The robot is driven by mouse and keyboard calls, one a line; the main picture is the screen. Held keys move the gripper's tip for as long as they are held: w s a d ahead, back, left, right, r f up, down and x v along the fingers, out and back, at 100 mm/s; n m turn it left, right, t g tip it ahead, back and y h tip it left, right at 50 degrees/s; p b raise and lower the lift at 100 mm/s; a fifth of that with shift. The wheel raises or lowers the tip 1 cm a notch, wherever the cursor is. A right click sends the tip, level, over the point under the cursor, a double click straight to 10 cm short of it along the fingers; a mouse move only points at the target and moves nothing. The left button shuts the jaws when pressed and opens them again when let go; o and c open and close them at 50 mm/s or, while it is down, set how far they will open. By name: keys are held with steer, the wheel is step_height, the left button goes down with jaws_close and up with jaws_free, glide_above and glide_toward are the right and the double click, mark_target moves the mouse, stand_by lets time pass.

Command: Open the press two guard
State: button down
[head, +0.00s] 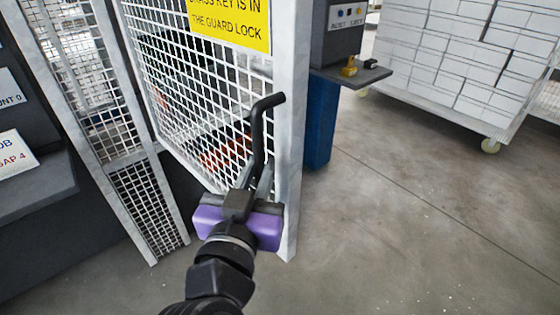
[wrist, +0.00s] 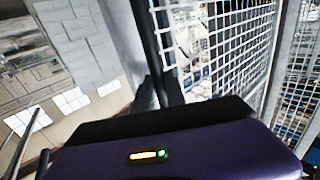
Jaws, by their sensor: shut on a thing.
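The guard (head: 283,150) is a white-framed wire-mesh door in the middle of the head view, with a yellow sign (head: 232,22) about a brass key and the guard lock. Its black bent handle (head: 258,135) runs down near the right edge of the frame. My gripper (head: 254,182), with a purple body, is shut on the lower part of the handle. In the wrist view the dark handle (wrist: 147,35) runs down between my fingers (wrist: 160,92), with mesh to its right. I cannot tell how far the guard stands open.
A mesh fence panel (head: 108,125) stands left of the guard. A grey control box (head: 338,35) on a blue post (head: 321,120) has a shelf (head: 368,77) with a small brass-coloured thing (head: 349,70). A cart of white boxes (head: 465,60) stands back right. The floor (head: 420,210) at right is clear.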

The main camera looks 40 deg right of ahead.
steer(key=shift+w+a, duration=0.2)
steer(key=shift+a, duration=0.5)
steer(key=c, duration=1.4)
jaws_free()
steer(key=shift+w, duration=0.1)
steer(key=shift+o, duration=0.2)
steer(key=shift+d, duration=0.15)
steer(key=b+v, duration=0.1)
steer(key=v, duration=0.7)
